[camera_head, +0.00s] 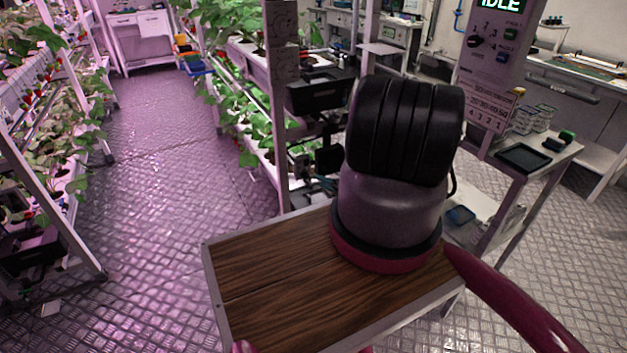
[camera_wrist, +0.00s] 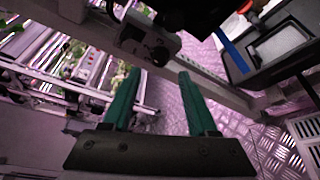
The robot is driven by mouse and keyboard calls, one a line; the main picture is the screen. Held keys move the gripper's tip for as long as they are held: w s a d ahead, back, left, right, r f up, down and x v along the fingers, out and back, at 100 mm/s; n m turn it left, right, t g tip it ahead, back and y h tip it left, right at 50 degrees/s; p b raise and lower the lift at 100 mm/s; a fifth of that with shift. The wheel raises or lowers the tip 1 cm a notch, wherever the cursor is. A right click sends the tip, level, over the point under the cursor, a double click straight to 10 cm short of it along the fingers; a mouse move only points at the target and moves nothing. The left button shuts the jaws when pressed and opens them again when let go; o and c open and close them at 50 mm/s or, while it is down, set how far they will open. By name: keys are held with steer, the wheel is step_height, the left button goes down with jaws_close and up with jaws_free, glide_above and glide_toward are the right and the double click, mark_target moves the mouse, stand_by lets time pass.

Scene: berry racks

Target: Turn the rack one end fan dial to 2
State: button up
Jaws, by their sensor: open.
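In the wrist view my gripper (camera_wrist: 159,75) shows two green fingers, spread apart with nothing between them. Just beyond the fingertips a small grey box with a dark round knob (camera_wrist: 160,52) sits on a pale rail; it looks like the fan dial, but I cannot read its marks or setting. The fingers look apart from it. In the head view the rack end post (camera_head: 283,110) stands left of my dark arm, with dark boxes (camera_head: 318,93) mounted beside it. My gripper and the dial cannot be made out there.
A planted rack (camera_head: 245,125) runs back from the post. Another rack (camera_head: 55,150) stands at the far left, with open aisle floor (camera_head: 165,150) between. At right are a panel reading IDLE (camera_head: 490,60) with its own dial, and a bench holding a dark tray (camera_head: 523,157).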

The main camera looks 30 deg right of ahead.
steer(key=shift+v, duration=2.3)
